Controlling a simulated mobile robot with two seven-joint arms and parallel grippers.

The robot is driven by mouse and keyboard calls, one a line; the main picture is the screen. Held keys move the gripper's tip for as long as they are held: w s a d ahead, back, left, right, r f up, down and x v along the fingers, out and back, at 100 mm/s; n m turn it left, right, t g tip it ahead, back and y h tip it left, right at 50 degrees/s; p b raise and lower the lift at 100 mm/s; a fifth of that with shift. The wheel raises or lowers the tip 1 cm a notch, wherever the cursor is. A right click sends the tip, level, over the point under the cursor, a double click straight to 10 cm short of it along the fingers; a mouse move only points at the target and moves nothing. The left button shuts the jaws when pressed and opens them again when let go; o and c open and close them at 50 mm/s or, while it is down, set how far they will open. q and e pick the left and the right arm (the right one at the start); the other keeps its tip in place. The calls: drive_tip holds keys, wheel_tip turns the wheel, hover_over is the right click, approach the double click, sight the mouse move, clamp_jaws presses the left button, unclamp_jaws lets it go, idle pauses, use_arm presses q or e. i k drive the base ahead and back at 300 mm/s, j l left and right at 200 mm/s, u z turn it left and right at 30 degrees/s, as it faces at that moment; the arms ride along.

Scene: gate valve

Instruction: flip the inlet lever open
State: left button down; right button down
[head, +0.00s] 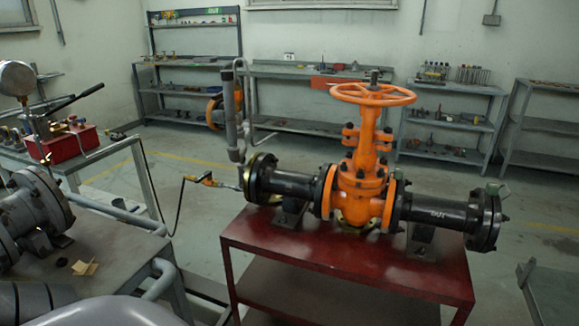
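An orange gate valve (362,185) with a round handwheel (372,93) stands upright in a black pipe run on a red table (340,270). At the left end of the run is a flange (257,180). A small orange lever-like part (207,179) sits on a thin fitting left of that flange, joined to a black hose (179,205). It looks roughly in line with the fitting, but it is too small to tell its exact position. Neither of my grippers is in view.
A grey bench (110,255) at the left holds a large grey flanged pipe (32,215). A red hand pump (70,144) with a gauge stands behind it. A grey vertical pipe (231,115) rises by the left flange. Shelves line the back wall, with open floor before them.

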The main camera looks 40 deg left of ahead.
sight(209, 172)
drive_tip(key=i+j+z, duration=0.1)
drive_tip(key=z, duration=0.85)
drive_tip(key=j+z, duration=0.15)
drive_tip(key=z, duration=0.75)
drive_tip(key=j+z, duration=0.2)
drive_tip(key=z, duration=0.75)
drive_tip(key=j+z, duration=0.15)
drive_tip(key=z, duration=0.75)
drive_tip(key=k+z, duration=0.15)
drive_tip(key=z, duration=0.8)
drive_tip(key=k+z, duration=0.1)
drive_tip(key=z, duration=0.8)
drive_tip(key=k+z, duration=0.1)
drive_tip(key=z, duration=0.85)
drive_tip(key=l+z, duration=0.2)
drive_tip(key=z, duration=0.7)
drive_tip(key=l+z, duration=0.25)
drive_tip(key=z, duration=0.2)
drive_tip(key=k+l+z, duration=0.1)
drive_tip(key=l+z, duration=0.2)
drive_tip(key=z, duration=0.2)
drive_tip(key=i+l, duration=0.1)
